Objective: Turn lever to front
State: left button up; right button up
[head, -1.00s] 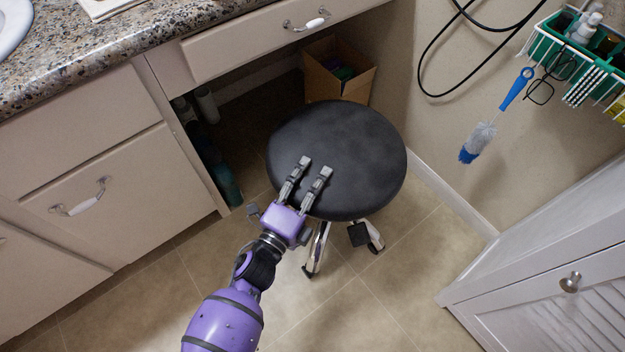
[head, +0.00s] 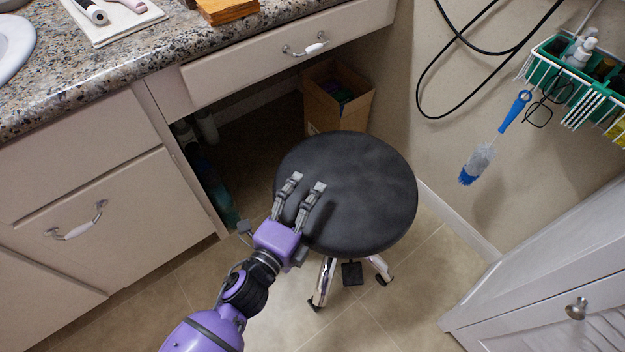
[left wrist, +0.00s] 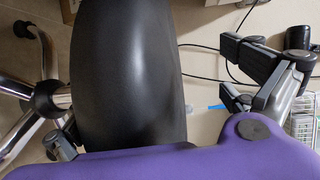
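A stool with a round black seat (head: 365,195) and chrome legs stands in front of the counter's knee space. A small dark square paddle (head: 352,272), which looks like the lever, shows below the front edge of the seat between two legs. My left gripper (head: 305,181) is open, its fingers apart and overlapping the seat's left front part in the head view. I cannot tell whether they touch it. The left wrist view shows the seat (left wrist: 130,70) very close, with chrome legs at the left. The lever's stem is hidden under the seat. My right gripper is not in view.
A granite counter (head: 150,65) with drawers is at the left and back. A cardboard box (head: 325,105) and bottles stand underneath. A blue brush (head: 480,160) and a wire rack (head: 590,75) are on the wall. A white louvred cabinet (head: 530,310) is at right. The front floor is clear.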

aim_at(293, 212)
pick_arm(q)
jog(key=shift+t+h, duration=0.6)
jog(key=r, duration=0.5)
jog(key=w+r, duration=0.1)
jog(key=r, duration=0.2)
jog(key=shift+d+r, duration=0.1)
jog(key=shift+d, duration=0.3)
jog(key=shift+g+y, duration=0.5)
jog(key=shift+y, duration=0.2)
jog(key=f, duration=0.2)
jog(key=a+f, duration=0.1)
jog(key=f, duration=0.4)
jog(key=shift+s+a, duration=0.15)
jog(key=shift+s, duration=0.3)
jog(key=shift+c, duration=0.2)
jog(key=shift+s+a+f+p, duration=0.1)
jog(key=shift+s+a+p, duration=0.25)
jog(key=shift+s+a, duration=0.85)
jog(key=shift+a+v, duration=0.25)
jog(key=shift+v, duration=1.1)
jog(key=shift+s+a+f+p, duration=0.15)
jog(key=shift+s+a+f, duration=0.05)
jog(key=shift+s+a, duration=0.35)
jog(key=shift+s+a+f+p, duration=0.15)
jog(key=shift+s+a, duration=0.25)
jog(key=shift+s, duration=0.1)
